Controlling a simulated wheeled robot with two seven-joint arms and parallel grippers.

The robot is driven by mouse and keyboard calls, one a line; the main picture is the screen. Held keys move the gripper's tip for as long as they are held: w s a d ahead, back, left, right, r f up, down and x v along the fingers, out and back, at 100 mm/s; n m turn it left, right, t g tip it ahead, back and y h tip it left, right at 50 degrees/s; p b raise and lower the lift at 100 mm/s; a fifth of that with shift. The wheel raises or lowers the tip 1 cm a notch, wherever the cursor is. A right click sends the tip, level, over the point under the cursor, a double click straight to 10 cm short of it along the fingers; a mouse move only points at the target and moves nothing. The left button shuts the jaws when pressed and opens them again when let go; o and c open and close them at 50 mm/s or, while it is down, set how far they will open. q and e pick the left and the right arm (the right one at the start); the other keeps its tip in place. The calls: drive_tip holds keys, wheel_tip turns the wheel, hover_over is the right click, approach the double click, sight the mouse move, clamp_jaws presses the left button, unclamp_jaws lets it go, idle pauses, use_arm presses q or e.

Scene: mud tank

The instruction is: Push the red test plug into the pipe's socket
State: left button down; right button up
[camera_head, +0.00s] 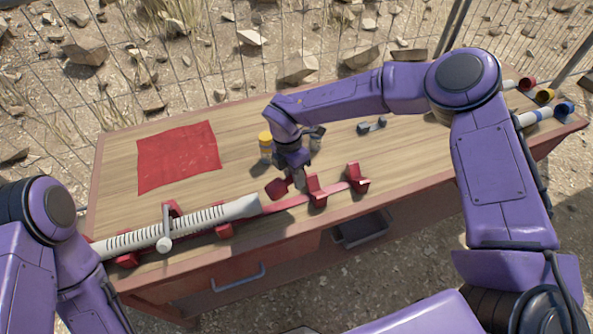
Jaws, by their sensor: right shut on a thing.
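The white ribbed pipe (200,220) lies along the table's front edge in red cradles. Its smooth, wider socket end (243,207) faces right. The red test plug (278,188) is just right of the socket, apart from it by a small gap. My right gripper (298,179) points down and is shut on the plug, partly covering it. My left arm shows at the left edge, but its gripper is out of view.
A red rail (288,203) with upright brackets (357,177) runs right of the pipe. A yellow-capped jar (265,147) and a dark small tool (371,126) stand behind. A red cloth (180,158) lies back left. Colored-ended tubes (545,115) lie at the right.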

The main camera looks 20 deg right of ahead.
drive_tip(key=m, duration=0.3)
drive_tip(key=shift+d+y, duration=0.3)
drive_tip(key=shift+d, duration=0.1)
drive_tip(key=shift+m, duration=0.4)
drive_tip(key=f+b, duration=0.1)
drive_tip(key=f, duration=0.1)
drive_tip(key=a+f+b, duration=0.1)
drive_tip(key=f+b, duration=0.3)
drive_tip(key=f, duration=0.1)
drive_tip(key=shift+a, duration=0.3)
drive_tip(key=shift+r, duration=0.1)
drive_tip(key=shift+a+b, duration=0.3)
drive_tip(key=shift+a, duration=0.05)
drive_tip(key=shift+s+a+b, duration=0.1)
drive_tip(key=shift+a+b, duration=0.7)
drive_tip(key=shift+a, duration=1.45)
